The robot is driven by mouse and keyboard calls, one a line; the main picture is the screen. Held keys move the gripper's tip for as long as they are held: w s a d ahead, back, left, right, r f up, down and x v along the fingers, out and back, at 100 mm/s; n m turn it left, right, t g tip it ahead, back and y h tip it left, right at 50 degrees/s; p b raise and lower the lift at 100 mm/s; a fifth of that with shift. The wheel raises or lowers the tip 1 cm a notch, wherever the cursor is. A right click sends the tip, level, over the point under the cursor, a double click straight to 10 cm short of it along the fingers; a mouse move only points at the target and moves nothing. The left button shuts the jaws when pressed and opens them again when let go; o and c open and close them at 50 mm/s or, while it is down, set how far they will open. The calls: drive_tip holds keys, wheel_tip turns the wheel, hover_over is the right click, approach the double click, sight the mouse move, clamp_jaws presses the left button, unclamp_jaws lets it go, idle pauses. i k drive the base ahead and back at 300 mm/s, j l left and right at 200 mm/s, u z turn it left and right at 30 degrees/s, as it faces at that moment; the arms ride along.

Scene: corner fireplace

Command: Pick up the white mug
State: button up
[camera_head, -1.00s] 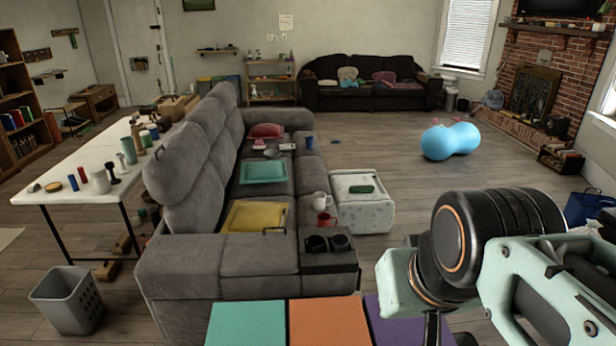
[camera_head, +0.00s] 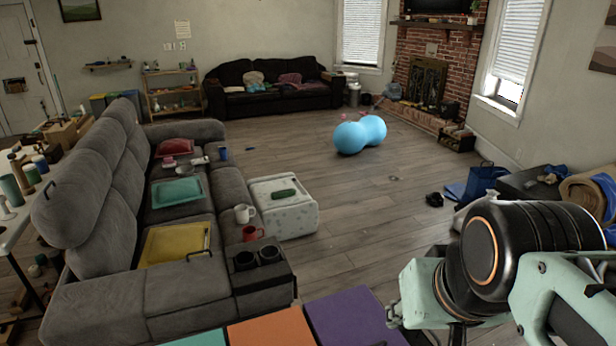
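The white mug (camera_head: 242,214) stands upright on the right part of the grey sofa (camera_head: 185,302), just behind a red mug (camera_head: 252,234). The two mugs are close together; I cannot tell whether they touch. My arm, mint green with black joints, fills the lower right of the head view, well to the right of and nearer than the mug. My gripper's fingers do not show in this view.
Two dark cup holders (camera_head: 257,257) lie in front of the mugs. A yellow tray (camera_head: 176,246), a teal tray (camera_head: 178,192) and a red tray (camera_head: 174,147) rest on the sofa. A pale ottoman (camera_head: 290,215) stands right of the mugs. Open floor lies beyond it.

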sight(241, 210)
drive_tip(key=l+z, duration=0.6)
drive_tip(key=i+l+z, duration=0.15)
drive_tip(key=l, duration=0.2)
drive_tip(key=i+l+z, duration=0.1)
drive_tip(key=i+l, duration=0.15)
drive_tip(key=i+l+z, duration=0.75)
drive_tip(key=i, duration=0.4)
drive_tip(key=i+l+z, duration=0.2)
drive_tip(key=i, duration=0.3)
drive_tip(key=i+j+u, duration=0.1)
drive_tip(key=i+u, duration=0.35)
drive_tip(key=i+l+u, duration=0.1)
drive_tip(key=i+u, duration=0.3)
drive_tip(key=i+j+u, duration=0.1)
drive_tip(key=i+u, duration=0.7)
drive_tip(key=u, duration=0.2)
drive_tip(key=i+u, duration=0.35)
drive_tip(key=i, duration=0.15)
drive_tip(key=i+u, duration=0.3)
drive_tip(key=i, duration=0.25)
drive_tip(key=i+u, duration=0.2)
drive_tip(key=i, duration=0.35)
drive_tip(key=i+l+u, duration=0.1)
drive_tip(key=i+u, duration=0.15)
drive_tip(key=i, duration=0.3)
